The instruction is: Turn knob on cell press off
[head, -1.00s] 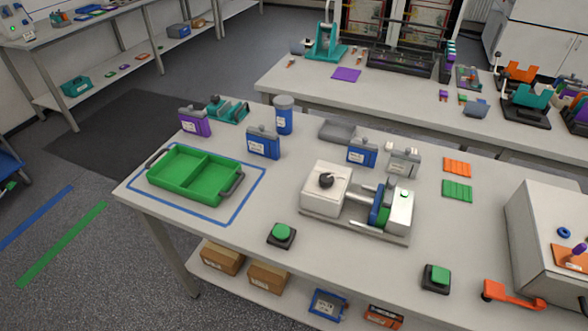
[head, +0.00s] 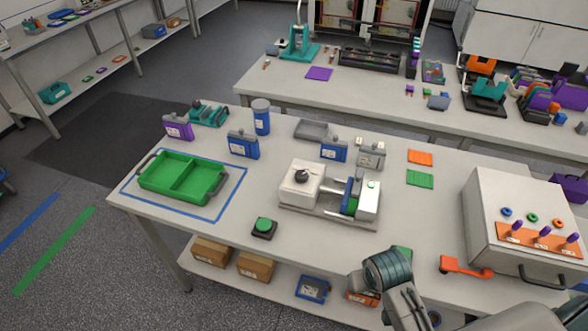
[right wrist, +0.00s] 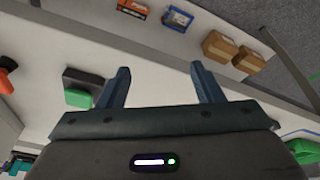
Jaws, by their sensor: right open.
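The cell press (head: 330,210) stands on the middle of the workbench in the head view. It has a white block at its left end with a black knob (head: 302,176) on top, and a white block with a blue and green part at its right end. My right arm comes in at the lower right of the head view, in front of the press and apart from it. My right gripper (right wrist: 162,78) is open and empty in the right wrist view, over the bench's front edge. My left gripper is not in view.
A green tray (head: 184,178) lies at left. A control box (head: 520,225) and an orange handle (head: 465,267) are at right. Blue cells (head: 243,145) stand behind.

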